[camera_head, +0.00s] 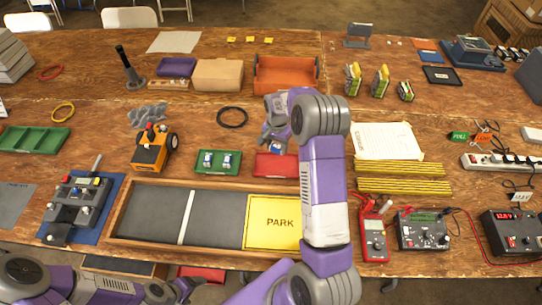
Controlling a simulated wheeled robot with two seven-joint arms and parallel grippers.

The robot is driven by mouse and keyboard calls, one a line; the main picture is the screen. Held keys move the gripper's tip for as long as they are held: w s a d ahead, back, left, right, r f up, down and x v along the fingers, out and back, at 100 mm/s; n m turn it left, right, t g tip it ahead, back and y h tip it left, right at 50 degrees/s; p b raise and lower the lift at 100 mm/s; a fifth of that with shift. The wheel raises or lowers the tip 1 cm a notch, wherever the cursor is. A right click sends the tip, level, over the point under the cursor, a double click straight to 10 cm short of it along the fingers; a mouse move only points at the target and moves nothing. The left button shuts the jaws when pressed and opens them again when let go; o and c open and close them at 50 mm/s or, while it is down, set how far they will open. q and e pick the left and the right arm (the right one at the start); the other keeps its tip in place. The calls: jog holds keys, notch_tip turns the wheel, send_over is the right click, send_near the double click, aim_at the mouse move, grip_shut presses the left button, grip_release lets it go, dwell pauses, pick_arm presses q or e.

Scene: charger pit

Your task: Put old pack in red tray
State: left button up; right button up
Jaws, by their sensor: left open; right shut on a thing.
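The red tray (262,172) lies on the table in the middle, partly hidden behind my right arm. My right gripper (277,145) is over the tray's far right part, shut on a small pack (279,149) with a bluish part showing. The fingers hide most of the pack, and I cannot tell whether it touches the tray. My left gripper (180,291) is low at the bottom edge, open and away from the trays.
A green tray (218,171) with two small white-and-blue packs stands left of the red tray. An orange wheeled vehicle (150,153) is further left. A wooden-framed lane with a yellow PARK pad (272,222) lies in front. A red multimeter (374,238) stands right of my arm.

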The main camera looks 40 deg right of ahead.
aim_at(277, 153)
notch_tip(277, 153, down, 5)
jog(key=shift+s+d+r+b, duration=0.1)
jog(key=shift+s+b, duration=0.05)
jog(key=shift+b, duration=0.2)
jog(key=shift+f+b, duration=0.3)
jog(key=shift+f, duration=2.15)
jog(key=shift+f, duration=0.2)
jog(key=o, duration=1.1)
jog(key=shift+r, duration=0.1)
